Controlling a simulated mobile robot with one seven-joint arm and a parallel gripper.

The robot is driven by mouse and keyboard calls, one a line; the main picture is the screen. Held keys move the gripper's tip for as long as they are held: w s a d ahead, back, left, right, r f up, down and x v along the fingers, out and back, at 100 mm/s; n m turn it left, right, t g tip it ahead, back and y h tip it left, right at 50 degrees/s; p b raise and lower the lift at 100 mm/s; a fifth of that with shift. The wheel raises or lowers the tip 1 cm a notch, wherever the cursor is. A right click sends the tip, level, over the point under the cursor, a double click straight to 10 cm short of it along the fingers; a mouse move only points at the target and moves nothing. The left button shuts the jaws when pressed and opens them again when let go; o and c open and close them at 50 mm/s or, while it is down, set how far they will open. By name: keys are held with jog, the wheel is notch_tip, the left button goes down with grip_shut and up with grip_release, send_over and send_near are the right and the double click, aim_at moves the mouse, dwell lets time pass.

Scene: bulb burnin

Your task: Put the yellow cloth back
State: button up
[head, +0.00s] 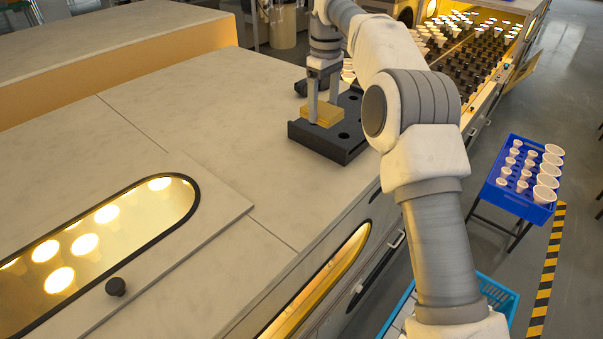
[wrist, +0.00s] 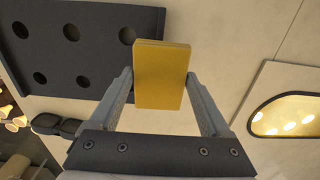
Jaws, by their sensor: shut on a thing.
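The yellow cloth (head: 321,114) is a folded, flat yellow block at the black holed rack on the grey counter. My gripper (head: 322,108) is shut on it, with one finger on each side. In the wrist view the yellow cloth (wrist: 162,74) sits between the fingertips of my gripper (wrist: 160,90). There it overlaps the right edge of the black rack (wrist: 100,60). The rack also shows in the head view (head: 325,147). I cannot tell whether the cloth touches the rack or hangs just above it.
A dark object (head: 306,88) lies behind the rack. The grey counter (head: 200,110) left of the rack is clear. A blue crate of bulbs (head: 522,199) stands at the right.

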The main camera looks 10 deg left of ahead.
jog(key=b, duration=0.2)
send_over(303, 183)
notch_tip(303, 183, down, 7)
jog(key=shift+w+r, duration=0.1)
jog(key=shift+r, duration=0.05)
jog(key=shift+f+p, duration=0.5)
jog(key=shift+f, duration=1.55)
jog(key=shift+f, duration=0.1)
jog(key=shift+f, duration=0.15)
jog(key=o, duration=1.1)
jog(key=shift+o, duration=0.2)
